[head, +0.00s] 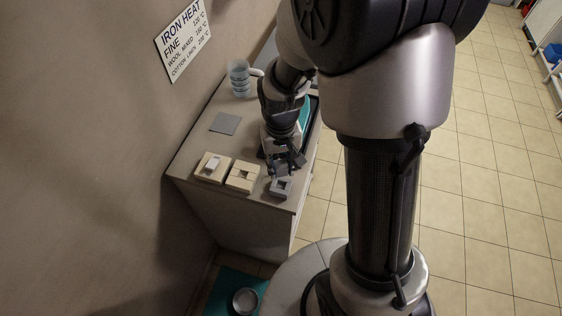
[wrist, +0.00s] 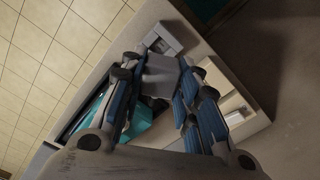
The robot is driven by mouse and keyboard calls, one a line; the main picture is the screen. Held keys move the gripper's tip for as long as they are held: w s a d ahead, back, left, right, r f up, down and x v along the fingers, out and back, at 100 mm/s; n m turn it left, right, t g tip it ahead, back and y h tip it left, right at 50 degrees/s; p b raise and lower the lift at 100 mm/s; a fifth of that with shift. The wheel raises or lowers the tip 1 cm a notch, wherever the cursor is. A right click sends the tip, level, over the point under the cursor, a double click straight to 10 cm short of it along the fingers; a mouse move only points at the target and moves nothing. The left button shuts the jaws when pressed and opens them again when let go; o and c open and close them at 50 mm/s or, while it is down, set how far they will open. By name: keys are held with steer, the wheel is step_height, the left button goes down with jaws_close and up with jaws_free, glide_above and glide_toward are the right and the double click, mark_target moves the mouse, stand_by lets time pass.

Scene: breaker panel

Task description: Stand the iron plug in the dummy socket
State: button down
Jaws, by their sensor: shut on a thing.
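My gripper (head: 287,162) is over the front right part of the counter, pointing down. In the wrist view, my gripper (wrist: 162,64) is shut on a grey block, which I take to be the iron plug (wrist: 160,77). In the head view the plug is mostly hidden by the fingers. The dummy socket, a small grey block with a dark opening (head: 281,187), stands near the counter's front right corner. It also shows in the wrist view (wrist: 163,41), just beyond the plug. The plug looks apart from the socket, but the gap is hard to judge.
Two cream sockets stand left of the grey one: one with a pale piece on it (head: 211,167), one with a dark opening (head: 243,177). A grey square (head: 225,123), stacked cups (head: 239,76) and a teal object (head: 304,115) are farther back. A wall borders the left.

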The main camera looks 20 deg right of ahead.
steer(key=shift+f+b, duration=1.85)
steer(key=shift+f, duration=0.9)
steer(key=shift+f+b, duration=0.7)
steer(key=shift+f, duration=0.2)
steer(key=c, duration=1.1)
jaws_free()
steer(key=shift+r, duration=0.1)
step_height(320, 180, up, 8)
steer(key=p, duration=0.6)
steer(key=shift+p, duration=0.35)
